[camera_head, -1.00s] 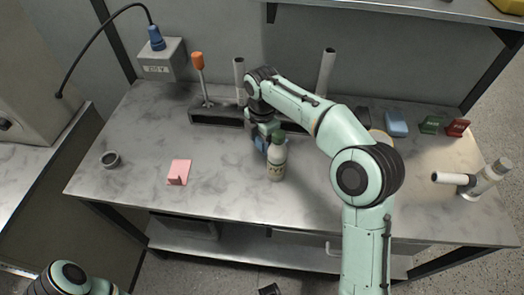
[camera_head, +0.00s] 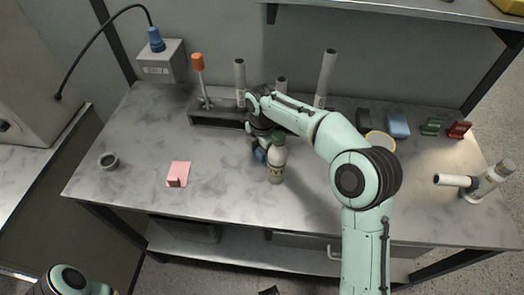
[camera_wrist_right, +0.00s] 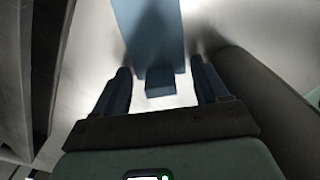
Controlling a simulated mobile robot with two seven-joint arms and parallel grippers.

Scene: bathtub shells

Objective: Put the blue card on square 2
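In the right wrist view a flat blue piece (camera_wrist_right: 150,30), which looks like the blue card, lies below my right gripper (camera_wrist_right: 160,88). A small block (camera_wrist_right: 160,82) at its near end sits between the two open fingers, with a gap on each side. In the head view my right gripper (camera_head: 262,150) is low over the table, partly hidden behind the bottle (camera_head: 276,162). A bit of blue (camera_head: 261,155) shows there; I cannot tell whether it is card or finger. I see no numbered square. My left gripper is out of view; only its arm shows at lower left.
The bottle stands close beside the right gripper. A pink card (camera_head: 180,171) with an upright tab and a grey cup (camera_head: 108,161) are at left. A dark rack (camera_head: 215,117) with tubes stands behind. Blue (camera_head: 397,124), green (camera_head: 433,126) and red (camera_head: 459,130) items are at right.

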